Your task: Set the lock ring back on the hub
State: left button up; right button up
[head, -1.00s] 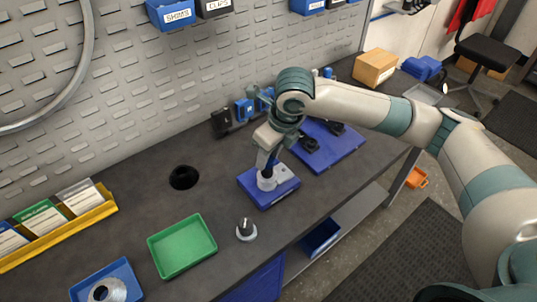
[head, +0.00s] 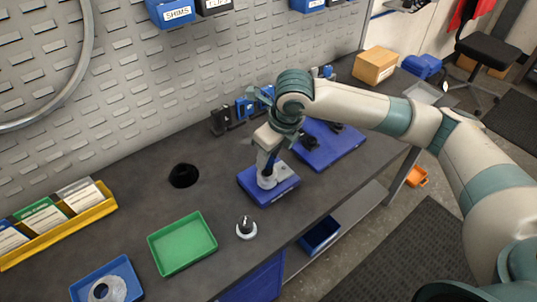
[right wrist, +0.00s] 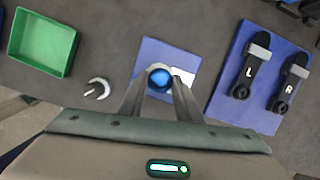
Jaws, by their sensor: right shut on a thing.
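My right gripper (head: 267,170) is over the blue block (head: 285,188) with a grey fixture on it, near the middle of the bench. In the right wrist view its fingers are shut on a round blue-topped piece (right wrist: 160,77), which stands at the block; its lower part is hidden. A silver ring (head: 107,291) lies in a blue tray (head: 130,270) at the lower left. I cannot tell which is the lock ring or hub. My left gripper is out of view.
An empty green tray (head: 183,268) and a round black opening or cup (head: 184,175) are left of the block. A blue mat (head: 335,152) holds two black pieces marked L and R. A yellow card rack (head: 60,232) stands far left. The pegboard closes the back.

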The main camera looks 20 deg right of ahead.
jog(key=o, duration=1.2)
jog(key=shift+r, duration=0.1)
jog(key=shift+s+d+r, duration=0.1)
jog(key=shift+s+r, duration=0.05)
jog(key=shift+r, duration=0.45)
jog(key=b+v, duration=0.3)
jog(key=v, duration=1.3)
jog(key=shift+f, duration=0.1)
